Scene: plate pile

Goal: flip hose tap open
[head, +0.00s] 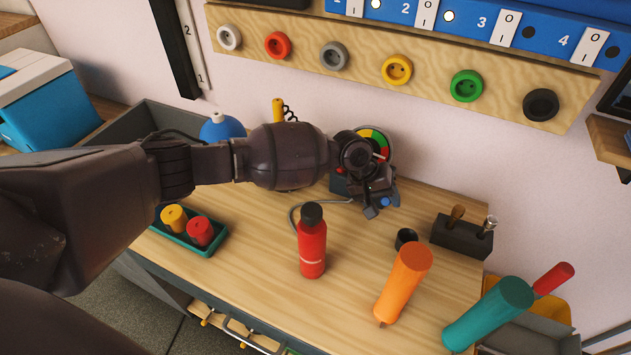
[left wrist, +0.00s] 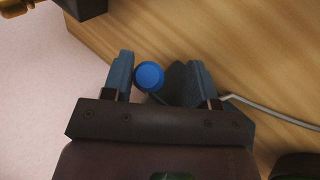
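My left gripper (head: 378,208) reaches over the back of the wooden bench, below a round gauge with a coloured dial (head: 375,143). A round blue knob (left wrist: 149,76) sits between its two parted fingers in the left wrist view, nearer the left finger. A bit of the blue knob also shows by the fingers in the head view (head: 385,201). I cannot tell whether a finger touches it. The knob may belong to the hose tap, whose body is mostly hidden by my gripper. A thin grey hose or cable (left wrist: 270,113) runs off to the right. My right gripper is not in view.
A red bottle (head: 312,248) stands in front of the gripper on the bench (head: 260,270). A teal tray (head: 180,236) holds yellow and red pieces at left.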

